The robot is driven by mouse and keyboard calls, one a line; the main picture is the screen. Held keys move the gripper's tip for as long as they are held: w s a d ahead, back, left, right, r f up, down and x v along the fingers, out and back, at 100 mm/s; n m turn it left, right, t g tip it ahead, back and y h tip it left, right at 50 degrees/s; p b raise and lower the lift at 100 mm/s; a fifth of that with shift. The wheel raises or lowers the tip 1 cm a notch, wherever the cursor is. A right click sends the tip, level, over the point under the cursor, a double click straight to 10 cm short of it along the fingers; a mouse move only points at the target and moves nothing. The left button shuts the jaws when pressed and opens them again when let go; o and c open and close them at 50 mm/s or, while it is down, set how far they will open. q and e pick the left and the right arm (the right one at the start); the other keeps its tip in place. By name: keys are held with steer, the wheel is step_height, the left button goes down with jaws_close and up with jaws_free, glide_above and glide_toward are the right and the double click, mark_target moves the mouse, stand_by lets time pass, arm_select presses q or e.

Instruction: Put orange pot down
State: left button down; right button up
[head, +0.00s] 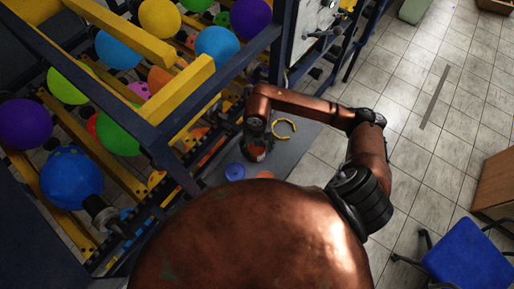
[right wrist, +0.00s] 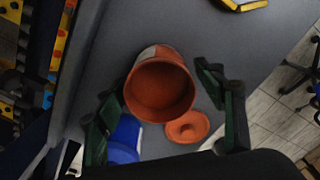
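The orange pot (right wrist: 160,100) stands mouth-up on the grey table (right wrist: 265,45), its open rim facing the right wrist camera. The fingers look open; no firm contact shows. My left gripper is not in view.
A flat orange lid (right wrist: 187,127) and a blue container (right wrist: 126,140) lie close beside the pot. A yellow ring (head: 284,128) is behind it. A rack (head: 180,110) with several balloons stands to the left. A blue chair (head: 468,255) is on the tiled floor at right.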

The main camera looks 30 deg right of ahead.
steer(key=shift+o, duration=0.3)
steer(key=shift+r, duration=0.1)
steer(key=shift+r, duration=0.25)
step_height(320, 180, up, 12)
steer(key=b, duration=0.2)
steer(key=shift+f, duration=0.15)
stand_by(0.9)
